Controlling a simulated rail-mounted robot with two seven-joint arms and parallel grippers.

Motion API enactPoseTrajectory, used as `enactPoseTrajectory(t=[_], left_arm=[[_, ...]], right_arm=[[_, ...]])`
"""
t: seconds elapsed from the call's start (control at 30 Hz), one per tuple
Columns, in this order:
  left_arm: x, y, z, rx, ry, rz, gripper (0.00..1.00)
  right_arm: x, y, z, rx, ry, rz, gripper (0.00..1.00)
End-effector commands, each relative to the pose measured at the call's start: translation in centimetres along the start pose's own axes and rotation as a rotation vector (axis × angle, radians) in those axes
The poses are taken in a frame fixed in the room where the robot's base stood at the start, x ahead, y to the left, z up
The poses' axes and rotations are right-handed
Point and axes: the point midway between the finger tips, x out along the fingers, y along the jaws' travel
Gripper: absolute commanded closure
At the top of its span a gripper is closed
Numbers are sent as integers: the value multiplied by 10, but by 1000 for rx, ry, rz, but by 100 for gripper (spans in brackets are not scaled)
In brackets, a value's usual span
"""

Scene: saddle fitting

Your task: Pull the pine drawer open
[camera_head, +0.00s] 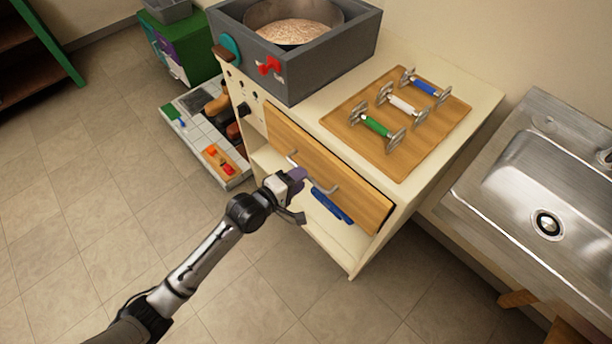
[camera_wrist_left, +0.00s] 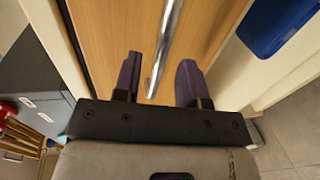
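The pine drawer front (camera_head: 358,196) sits in the upper part of the cream cabinet and also fills the middle of the left wrist view (camera_wrist_left: 105,40). It looks flush or nearly so; a dark line shows along its edge. Its silver bar handle (camera_head: 327,189) runs lengthwise across the front. My left gripper (camera_head: 297,177) is at the handle and covers part of it. In the left wrist view its two purple fingers (camera_wrist_left: 158,78) are apart, with the handle bar (camera_wrist_left: 166,40) between them and visible gaps on both sides. My right gripper is not in view.
Below the drawer is an open shelf with a blue object (camera_head: 332,207). A wooden board (camera_head: 440,135) with coloured-grip handles lies on the cabinet top (camera_head: 300,118), beside a grey box (camera_head: 300,68) holding a pan. A low tray (camera_head: 205,150) stands left, a sink (camera_head: 545,190) right. The floor in front is clear.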

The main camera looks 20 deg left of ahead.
Motion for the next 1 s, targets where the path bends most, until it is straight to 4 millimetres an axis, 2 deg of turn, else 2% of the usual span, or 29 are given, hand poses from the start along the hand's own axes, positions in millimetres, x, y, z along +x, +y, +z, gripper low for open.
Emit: enactPoseTrajectory(t=[0.1, 0.3, 0.7, 1.0], left_arm=[[15, -1, 0, 1, 0, 1, 62], [28, 0, 0, 2, 0, 0, 62], [31, 0, 0, 1, 0, -1, 63], [31, 0, 0, 1, 0, -1, 91]], right_arm=[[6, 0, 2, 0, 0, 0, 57], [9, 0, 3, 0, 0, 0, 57], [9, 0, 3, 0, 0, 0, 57], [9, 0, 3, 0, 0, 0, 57]])
